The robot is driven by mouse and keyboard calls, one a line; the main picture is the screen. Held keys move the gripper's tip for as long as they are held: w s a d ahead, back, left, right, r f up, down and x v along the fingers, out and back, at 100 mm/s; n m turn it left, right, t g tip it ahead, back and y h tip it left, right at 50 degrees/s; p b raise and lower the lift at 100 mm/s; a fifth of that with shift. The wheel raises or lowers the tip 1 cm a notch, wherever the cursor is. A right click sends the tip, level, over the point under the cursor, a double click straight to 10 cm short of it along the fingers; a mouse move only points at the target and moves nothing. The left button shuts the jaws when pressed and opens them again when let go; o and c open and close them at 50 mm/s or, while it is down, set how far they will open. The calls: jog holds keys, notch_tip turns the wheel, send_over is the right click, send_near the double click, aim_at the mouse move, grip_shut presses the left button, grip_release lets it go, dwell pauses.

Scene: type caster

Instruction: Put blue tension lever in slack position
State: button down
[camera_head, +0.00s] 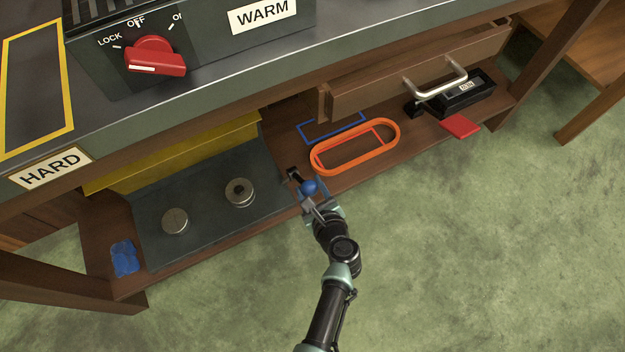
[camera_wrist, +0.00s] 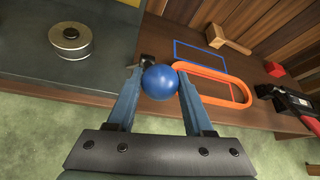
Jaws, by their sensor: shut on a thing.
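The blue tension lever's round knob (camera_head: 309,187) is at the right end of the dark plate on the lower shelf, near its front edge. In the wrist view the blue knob (camera_wrist: 160,81) sits between the two fingers of my gripper (camera_wrist: 158,82), which is shut on it. My gripper also shows in the head view (camera_head: 311,192), reaching in from the front. A small black lever mount (camera_head: 293,174) shows just behind the knob. Most of the lever's shaft is hidden by the knob and fingers.
Two metal rollers (camera_head: 239,192) stand on the dark plate (camera_head: 200,225). An open drawer (camera_head: 420,75) hangs above.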

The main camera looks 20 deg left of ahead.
jog(key=shift+w+a+r+g+h+p, duration=0.4)
jog(key=shift+r+p, duration=0.25)
jog(key=shift+p, duration=0.95)
jog(key=shift+w+a+r+g+h+p, duration=0.35)
jog(key=shift+r+p, duration=0.25)
jog(key=shift+p, duration=0.95)
jog(key=shift+w+a+r+g+h+p, duration=0.1)
jog(key=shift+w+a+g+h+p, duration=0.25)
jog(key=shift+p, duration=0.85)
jog(key=shift+a, duration=0.2)
jog(key=shift+c, duration=1.6)
grip_release()
jog(key=shift+s+p, duration=0.1)
jog(key=shift+p, duration=0.25)
jog(key=p+v, duration=0.9)
jog(key=v, duration=0.4)
jog(key=shift+a+r+p, duration=0.1)
jog(key=shift+a+p, duration=0.1)
jog(key=shift+p, duration=0.1)
